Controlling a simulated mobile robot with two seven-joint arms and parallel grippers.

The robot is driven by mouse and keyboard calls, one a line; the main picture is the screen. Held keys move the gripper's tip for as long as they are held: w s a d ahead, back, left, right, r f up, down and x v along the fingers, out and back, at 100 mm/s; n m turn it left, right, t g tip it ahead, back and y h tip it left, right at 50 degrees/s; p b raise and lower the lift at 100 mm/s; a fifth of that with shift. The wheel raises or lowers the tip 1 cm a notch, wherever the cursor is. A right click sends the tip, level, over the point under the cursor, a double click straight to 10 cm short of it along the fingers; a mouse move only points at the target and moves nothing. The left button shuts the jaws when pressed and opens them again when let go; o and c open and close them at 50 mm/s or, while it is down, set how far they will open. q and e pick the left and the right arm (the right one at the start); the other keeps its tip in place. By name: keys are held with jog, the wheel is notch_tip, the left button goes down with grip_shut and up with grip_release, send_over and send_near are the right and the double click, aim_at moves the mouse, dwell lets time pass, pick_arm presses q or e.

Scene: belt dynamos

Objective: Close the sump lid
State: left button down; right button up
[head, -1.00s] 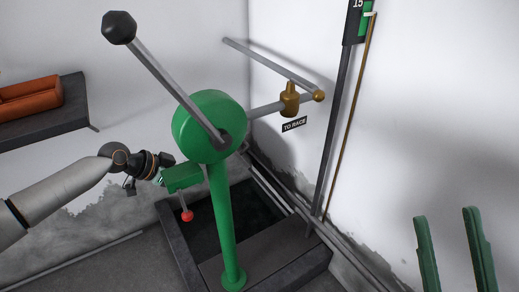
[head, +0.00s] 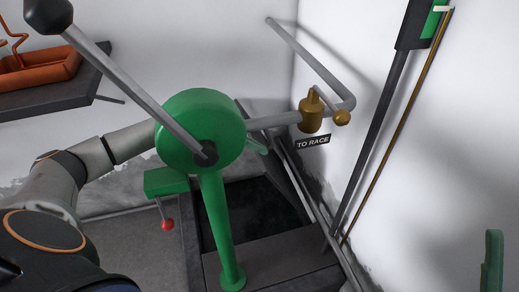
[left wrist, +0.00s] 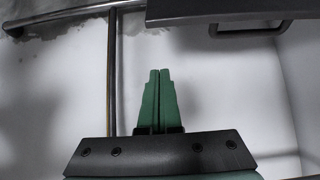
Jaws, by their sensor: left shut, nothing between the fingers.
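The sump (head: 255,210) is a dark open pit in the floor behind the green post. What seems to be its raised lid shows in the left wrist view as a dark panel (left wrist: 215,10) with a loop handle (left wrist: 250,30) along the top edge. My left gripper (head: 257,145) is mostly hidden behind the green drum. In the left wrist view its green fingers (left wrist: 159,100) are shut and empty, apart from the panel. One finger of my right gripper (head: 492,262) shows at the lower right, over the floor side of the white wall.
The green pump (head: 200,130), with its long grey lever (head: 130,80), stands between me and the pit. A green box with a red knob (head: 167,225) hangs beside the post. A pipe with a brass valve (head: 311,112) runs above the pit. A shelf (head: 60,101) is at left.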

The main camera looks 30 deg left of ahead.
aim_at(264, 167)
pick_arm(q)
jog(key=b+x, duration=0.2)
jog(key=x, duration=0.5)
jog(key=shift+f, duration=0.15)
jog(key=shift+s+a+f+b, duration=0.5)
jog(key=shift+s+a+f, duration=0.35)
jog(key=shift+s, duration=0.1)
jog(key=shift+s+a, duration=0.25)
jog(key=shift+s, duration=0.05)
pick_arm(e)
jog(key=f, duration=0.3)
jog(key=shift+w+a+f+m, duration=0.1)
jog(key=shift+a+f+m, duration=0.2)
jog(key=shift+f, duration=0.1)
pick_arm(q)
jog(key=shift+f, duration=0.15)
